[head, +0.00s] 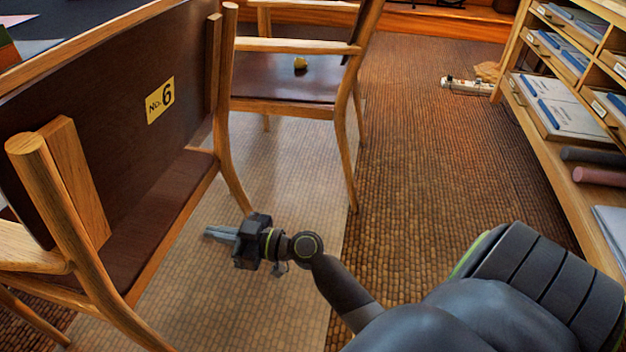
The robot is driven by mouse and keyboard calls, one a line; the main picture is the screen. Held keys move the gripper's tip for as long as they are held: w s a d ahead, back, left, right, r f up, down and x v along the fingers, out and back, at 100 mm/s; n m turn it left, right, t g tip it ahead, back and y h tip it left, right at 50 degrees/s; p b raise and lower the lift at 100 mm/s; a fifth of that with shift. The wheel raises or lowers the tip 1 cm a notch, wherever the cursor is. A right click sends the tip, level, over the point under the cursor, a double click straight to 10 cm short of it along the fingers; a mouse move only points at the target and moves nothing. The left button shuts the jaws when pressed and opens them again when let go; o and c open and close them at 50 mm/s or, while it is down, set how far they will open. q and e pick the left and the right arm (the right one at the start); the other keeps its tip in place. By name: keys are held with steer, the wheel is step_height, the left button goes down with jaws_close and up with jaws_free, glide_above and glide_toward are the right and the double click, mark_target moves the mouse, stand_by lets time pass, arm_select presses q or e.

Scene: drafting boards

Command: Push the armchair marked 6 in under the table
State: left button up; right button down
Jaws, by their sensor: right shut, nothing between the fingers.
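The armchair marked 6 (105,105) stands large at the left in the head view, its dark back towards me. A yellow label "No. 6" (160,100) is on the back. Its frame is light wood, and its left side runs out of the picture. Part of a table top (85,18) shows at the upper left beyond the chair back. My right gripper (207,234) is shut and empty, to the right of the chair's lower frame, with its fingers pointing left towards it. I cannot tell if it touches. My left gripper is not in view.
A second armchair (285,85) with a small yellow object (300,64) on its seat stands beyond. A shelf unit (575,185) with papers and rolls lines the right. A power strip (466,87) lies on the floor near it. Brown carpet (430,140) between is clear.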

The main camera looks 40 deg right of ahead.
steer(key=b+v, duration=0.1)
steer(key=v, duration=0.3)
steer(key=shift+s+d, duration=0.3)
